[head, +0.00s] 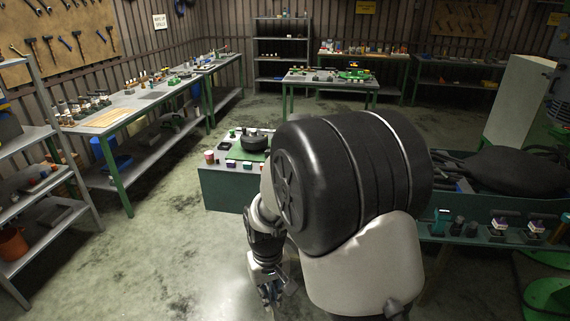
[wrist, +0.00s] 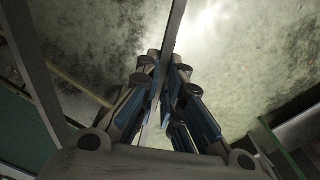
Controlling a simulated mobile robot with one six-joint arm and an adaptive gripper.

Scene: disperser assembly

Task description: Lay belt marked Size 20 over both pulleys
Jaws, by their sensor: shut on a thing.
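My gripper (head: 268,285) hangs low in front of my arm, over the floor. In the wrist view, my gripper (wrist: 165,68) has its two blue-padded fingers closed on a thin dark strip, which looks like the belt (wrist: 175,30). The strip runs from between the fingers up to the top edge of the view. No size mark can be read on it, and the rest of it is out of view or hidden. I cannot make out the two pulleys in either view; my arm hides part of the middle of the head view.
A low bench (head: 225,190) behind my arm bears a round black part (head: 254,142) and small coloured items. A green bench (head: 470,210) with a dark bulky object (head: 512,172) stands right. Shelves (head: 35,190) stand left. The floor (head: 170,255) between is clear.

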